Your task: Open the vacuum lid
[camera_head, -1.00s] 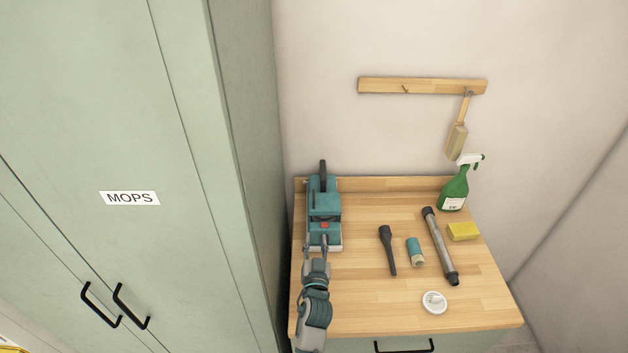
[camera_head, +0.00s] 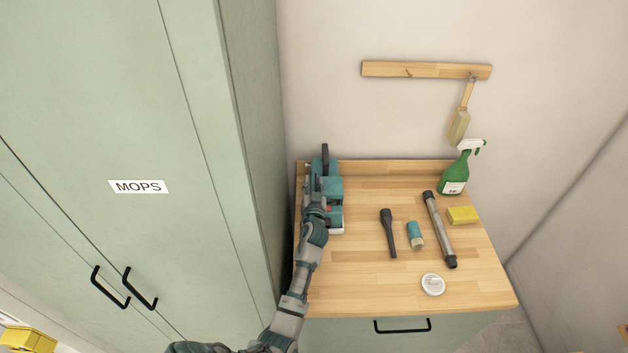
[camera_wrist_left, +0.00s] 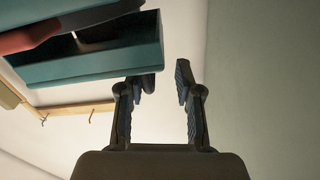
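The teal and grey vacuum (camera_head: 334,187) with a dark handle stands at the back left of the wooden table. A small red part shows near its front. My left gripper (camera_head: 311,208) is at the vacuum's front left side and hides part of it. In the left wrist view the gripper (camera_wrist_left: 160,88) is open, with nothing between its fingers. A teal part of the vacuum (camera_wrist_left: 100,62) with a red piece is at the upper left there, close to the left finger. I cannot tell whether they touch, or whether the lid is raised. My right gripper is not in view.
The table (camera_head: 375,285) also holds a dark nozzle (camera_head: 388,232), a teal cylinder (camera_head: 415,235), a grey tube (camera_head: 440,230), a white round piece (camera_head: 433,284), a yellow sponge (camera_head: 462,215) and a green spray bottle (camera_head: 456,172). A green cabinet (camera_head: 190,150) stands close on the left.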

